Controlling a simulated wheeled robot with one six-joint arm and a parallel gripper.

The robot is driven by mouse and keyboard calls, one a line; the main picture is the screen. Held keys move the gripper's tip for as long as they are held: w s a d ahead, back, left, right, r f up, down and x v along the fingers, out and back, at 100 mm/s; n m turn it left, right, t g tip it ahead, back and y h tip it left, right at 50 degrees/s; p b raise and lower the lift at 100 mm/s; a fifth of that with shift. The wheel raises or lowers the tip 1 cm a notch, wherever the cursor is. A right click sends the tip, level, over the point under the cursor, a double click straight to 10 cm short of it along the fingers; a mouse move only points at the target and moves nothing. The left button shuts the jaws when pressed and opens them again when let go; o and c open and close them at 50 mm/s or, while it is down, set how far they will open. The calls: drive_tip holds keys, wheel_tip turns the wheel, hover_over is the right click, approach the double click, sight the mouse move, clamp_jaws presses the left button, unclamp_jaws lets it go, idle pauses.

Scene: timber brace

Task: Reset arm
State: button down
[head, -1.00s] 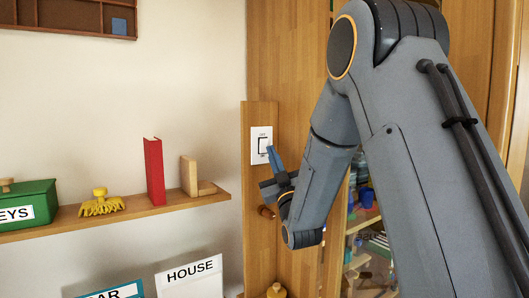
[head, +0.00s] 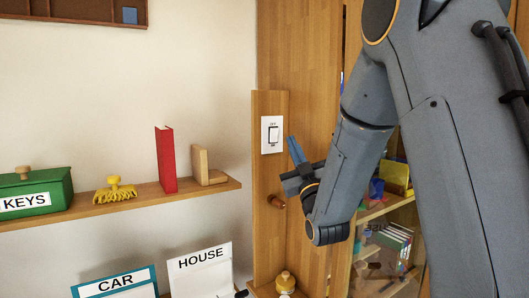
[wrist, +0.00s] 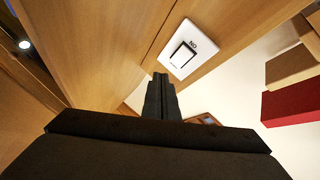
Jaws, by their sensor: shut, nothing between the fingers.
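My gripper (head: 293,145) is shut and empty, its blue-grey fingers pointing up beside the light switch. In the wrist view the dark, closed fingers (wrist: 160,84) point toward the wooden panel, just below the switch in the picture, with nothing between them. The white light switch (head: 271,134) is mounted on a wooden board (head: 268,175); it also shows in the wrist view (wrist: 184,50). A gap shows between the fingertips and the switch in both views. My arm comes in from the right and covers part of the cabinet.
Cabinet shelves (head: 385,207) stand behind my arm.

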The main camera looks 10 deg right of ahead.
drive_tip(key=s+f+m+g+h, duration=0.3)
drive_tip(key=f+g, duration=0.9)
drive_tip(key=f, duration=1)
drive_tip(key=s+f+m+g, duration=0.1)
drive_tip(key=s+f+g, duration=0.4)
drive_tip(key=s, duration=0.8)
drive_tip(key=s+f+m+g+b, duration=0.1)
drive_tip(key=s+f+g, duration=0.5)
drive_tip(key=s, duration=0.7)
drive_tip(key=shift+a+f+m, duration=0.3)
drive_tip(key=shift+f, duration=0.55)
